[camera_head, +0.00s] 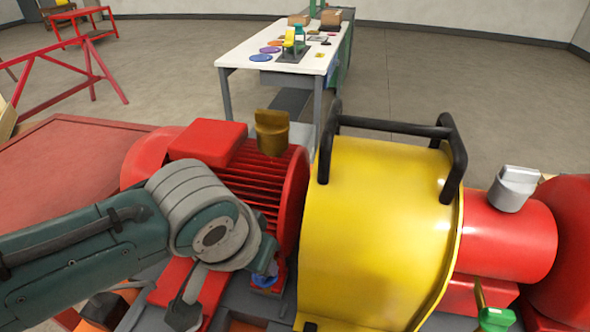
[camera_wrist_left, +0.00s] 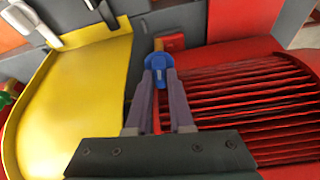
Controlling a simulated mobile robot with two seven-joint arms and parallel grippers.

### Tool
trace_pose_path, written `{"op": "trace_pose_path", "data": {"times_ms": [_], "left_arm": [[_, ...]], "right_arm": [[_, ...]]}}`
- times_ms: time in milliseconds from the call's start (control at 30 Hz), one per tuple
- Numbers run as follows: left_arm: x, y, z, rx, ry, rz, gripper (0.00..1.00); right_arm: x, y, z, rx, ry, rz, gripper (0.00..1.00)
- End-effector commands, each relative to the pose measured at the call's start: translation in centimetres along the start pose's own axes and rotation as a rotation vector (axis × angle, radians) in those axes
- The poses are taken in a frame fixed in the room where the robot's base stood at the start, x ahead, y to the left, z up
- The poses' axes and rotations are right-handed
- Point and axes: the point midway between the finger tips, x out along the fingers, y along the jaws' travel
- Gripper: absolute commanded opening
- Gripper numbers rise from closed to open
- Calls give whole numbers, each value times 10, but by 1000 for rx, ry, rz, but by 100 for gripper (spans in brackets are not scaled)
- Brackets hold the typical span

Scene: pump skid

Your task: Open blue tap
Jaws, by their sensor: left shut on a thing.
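The blue tap (camera_head: 265,281) is low in front of the red finned motor, partly hidden by my left wrist in the head view. In the left wrist view the blue tap (camera_wrist_left: 158,61) sits at the top centre, in front of a small red block. My left gripper (camera_wrist_left: 160,74) is shut on the blue tap, its two fingers coming up from below in that view. My right gripper is in neither view.
The red finned motor (camera_head: 274,178) and the yellow guard (camera_head: 372,220) with its black handle flank the tap. A green tap (camera_head: 495,318) is at the lower right. A white table (camera_head: 245,58) with small items stands behind.

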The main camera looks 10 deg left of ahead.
Motion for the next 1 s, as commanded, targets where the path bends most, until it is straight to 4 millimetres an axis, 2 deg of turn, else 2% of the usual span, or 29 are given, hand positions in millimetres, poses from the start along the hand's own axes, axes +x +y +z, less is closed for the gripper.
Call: {"op": "trace_pose_path", "data": {"times_ms": [300, 867, 900, 1000], "left_arm": [[-1, 3, -2, -121, 2, -45, 0], [0, 2, -1, -149, 3, -58, 0], [0, 2, -1, -149, 2, -58, 22], [0, 2, -1, -148, 2, -58, 32]], "right_arm": [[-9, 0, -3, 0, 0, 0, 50], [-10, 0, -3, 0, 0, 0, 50], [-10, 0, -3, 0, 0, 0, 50], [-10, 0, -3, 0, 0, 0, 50]]}}
